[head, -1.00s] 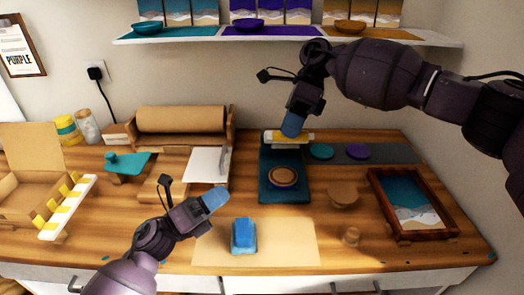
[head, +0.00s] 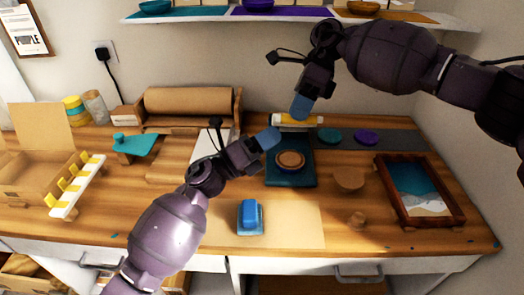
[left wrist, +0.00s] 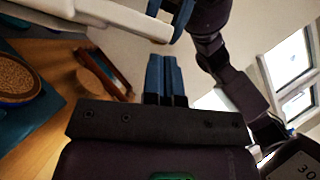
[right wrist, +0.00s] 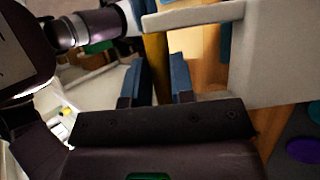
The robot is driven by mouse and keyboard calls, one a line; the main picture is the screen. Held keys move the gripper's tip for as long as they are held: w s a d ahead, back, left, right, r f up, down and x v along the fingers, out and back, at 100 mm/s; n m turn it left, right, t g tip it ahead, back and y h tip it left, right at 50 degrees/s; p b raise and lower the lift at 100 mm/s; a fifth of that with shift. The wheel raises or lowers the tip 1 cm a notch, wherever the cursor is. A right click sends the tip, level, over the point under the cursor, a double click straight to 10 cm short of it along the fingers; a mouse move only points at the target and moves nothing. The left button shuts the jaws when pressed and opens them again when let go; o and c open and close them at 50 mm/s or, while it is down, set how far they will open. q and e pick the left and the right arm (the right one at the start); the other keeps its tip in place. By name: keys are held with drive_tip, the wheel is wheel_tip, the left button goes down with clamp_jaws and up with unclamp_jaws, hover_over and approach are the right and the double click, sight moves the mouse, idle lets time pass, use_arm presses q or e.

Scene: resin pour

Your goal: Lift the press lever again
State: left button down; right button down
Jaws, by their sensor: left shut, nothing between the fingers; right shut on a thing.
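The press (head: 290,181) has a dark teal base with a round wooden-topped piece (head: 290,159) on it. Its pale lever with a yellow grip (head: 311,121) shows at the back of the base. My right gripper (head: 300,107) comes down from above and is shut on the lever. In the right wrist view the yellow grip (right wrist: 155,58) shows by the blue fingers (right wrist: 158,80). My left gripper (head: 269,138) is shut and empty, just left of the press. In the left wrist view its fingers (left wrist: 165,76) are together, below a white bar (left wrist: 105,15) of the press.
A blue block (head: 249,215) sits on a paper sheet (head: 295,225) in front. A framed wave picture (head: 418,190) lies at right. A teal disc (head: 330,136) and a purple disc (head: 366,137) lie behind. A paper roll (head: 188,101) and open cardboard box (head: 35,178) stand left.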

use_arm(q)
drive_tip(key=shift+w+d+r, duration=0.1)
drive_tip(key=shift+w+r, duration=0.1)
drive_tip(key=shift+w, duration=0.15)
use_arm(e)
drive_tip(key=shift+w+d+f, duration=0.1)
drive_tip(key=shift+f, duration=0.15)
